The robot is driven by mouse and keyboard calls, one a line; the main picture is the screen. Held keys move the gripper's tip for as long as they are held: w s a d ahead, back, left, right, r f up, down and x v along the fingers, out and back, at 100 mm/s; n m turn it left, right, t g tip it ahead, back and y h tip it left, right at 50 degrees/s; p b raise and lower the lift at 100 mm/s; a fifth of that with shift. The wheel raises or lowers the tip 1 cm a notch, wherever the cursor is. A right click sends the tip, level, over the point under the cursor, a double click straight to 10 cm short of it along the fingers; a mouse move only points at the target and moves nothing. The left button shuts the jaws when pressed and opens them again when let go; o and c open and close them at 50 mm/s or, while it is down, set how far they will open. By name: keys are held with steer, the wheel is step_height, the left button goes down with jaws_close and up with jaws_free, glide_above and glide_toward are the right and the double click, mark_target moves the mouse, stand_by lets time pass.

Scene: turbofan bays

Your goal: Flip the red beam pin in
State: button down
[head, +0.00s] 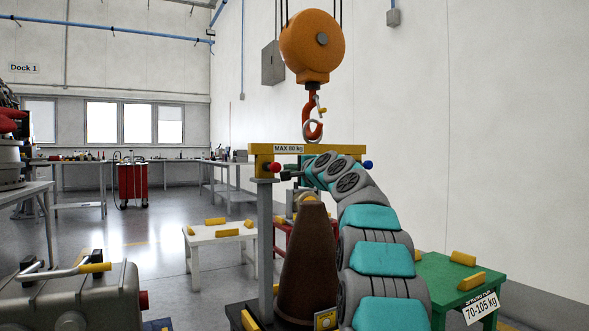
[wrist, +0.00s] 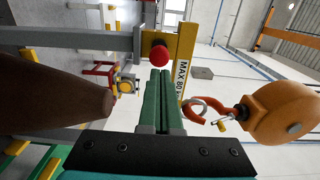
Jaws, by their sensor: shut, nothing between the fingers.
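The red beam pin (head: 275,168) shows as a red knob at the left end of the yellow lifting beam (head: 345,149). In the wrist view the red pin (wrist: 159,56) sits just beyond my fingertips, at the end of the yellow beam (wrist: 186,50). My gripper (head: 288,174) is shut and empty, close to the right of the red pin in the head view. In the wrist view my gripper's green fingers (wrist: 158,72) lie together and point at the knob. Whether they touch it I cannot tell. A blue pin (head: 368,164) is at the beam's right end.
An orange hoist block (head: 312,45) with a red hook (head: 313,125) hangs above the beam. A grey post (head: 265,250) stands under its left end. A brown cone (head: 305,260) stands close beside my arm. A green table (head: 455,285) is at right, a white table (head: 220,240) at left.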

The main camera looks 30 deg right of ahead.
mark_target(277, 168)
steer(key=shift+w+a+p, duration=0.15)
steer(key=shift+w+p, duration=0.95)
steer(key=shift+w, duration=1.5)
steer(key=shift+w+r+p, duration=0.15)
steer(key=shift+w+p, duration=0.3)
steer(key=shift+p, duration=0.2)
steer(key=w+p, duration=0.2)
steer(key=p, duration=0.1)
steer(key=shift+w+a, duration=0.1)
steer(key=shift+w, duration=0.25)
steer(key=shift+w+f, duration=0.2)
steer(key=shift+w, duration=0.05)
steer(key=shift+s+f, duration=0.1)
